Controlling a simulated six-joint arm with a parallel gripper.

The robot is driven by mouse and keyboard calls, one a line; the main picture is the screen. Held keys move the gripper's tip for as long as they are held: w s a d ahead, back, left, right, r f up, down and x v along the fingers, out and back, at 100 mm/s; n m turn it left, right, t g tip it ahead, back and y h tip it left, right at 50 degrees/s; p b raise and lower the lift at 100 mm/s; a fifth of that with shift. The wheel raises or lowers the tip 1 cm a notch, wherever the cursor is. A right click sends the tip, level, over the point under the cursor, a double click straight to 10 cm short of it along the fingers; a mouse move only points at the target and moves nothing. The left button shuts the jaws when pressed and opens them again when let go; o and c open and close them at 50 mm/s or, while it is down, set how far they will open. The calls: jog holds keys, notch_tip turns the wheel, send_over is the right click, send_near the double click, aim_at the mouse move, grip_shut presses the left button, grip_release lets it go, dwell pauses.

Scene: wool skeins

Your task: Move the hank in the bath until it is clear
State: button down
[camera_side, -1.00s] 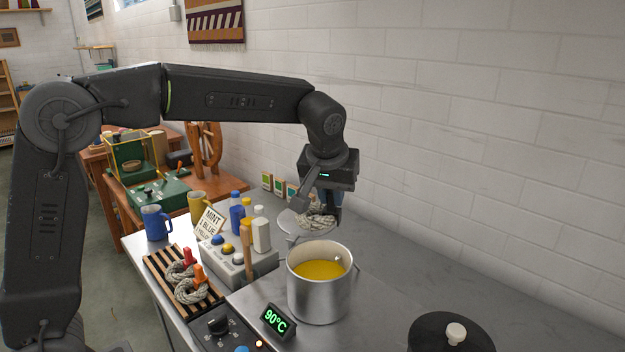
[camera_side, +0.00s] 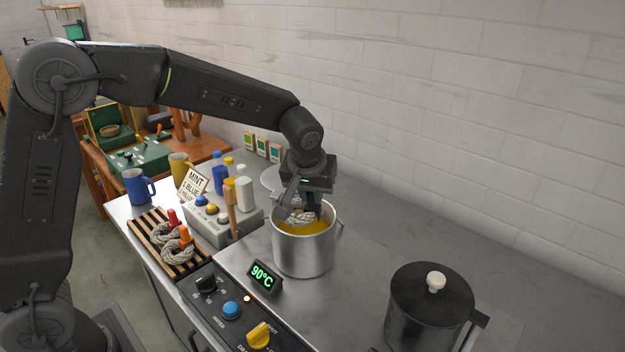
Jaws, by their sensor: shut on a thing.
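The bath is a steel pot (camera_side: 303,252) holding yellow liquid (camera_side: 290,228). My gripper (camera_side: 305,212) points down into the mouth of the pot and is shut on a pale grey hank (camera_side: 299,217). The hank is at the level of the yellow liquid, inside the rim. Its lower part and the fingertips are partly hidden, so I cannot tell how deep it sits. The liquid that shows is still strongly yellow.
A display (camera_side: 263,276) reads 90°C in front of the pot. A slatted wooden rack (camera_side: 150,243) at left holds two pale hanks with red and orange tags. Bottles (camera_side: 244,193) and a MINT card (camera_side: 193,185) stand behind. A black lidded pot (camera_side: 430,305) is at right.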

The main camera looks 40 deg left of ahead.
aim_at(312, 222)
jog(key=shift+f, duration=3.95)
jog(key=shift+w+f, duration=0.1)
jog(key=shift+w, duration=0.05)
jog(key=shift+w+a+f, duration=0.35)
jog(key=shift+w+f, duration=0.15)
jog(key=shift+f, duration=0.1)
jog(key=shift+r, duration=0.1)
jog(key=shift+s+d+r, duration=0.35)
jog(key=shift+s+r, duration=0.3)
jog(key=shift+w+f, duration=0.1)
jog(key=shift+f, duration=0.05)
jog(key=shift+w+a+f, duration=0.35)
jog(key=shift+w+f, duration=0.2)
jog(key=shift+f, duration=0.05)
jog(key=shift+r, duration=0.1)
jog(key=shift+s+d+r, duration=0.35)
jog(key=shift+s+r, duration=0.3)
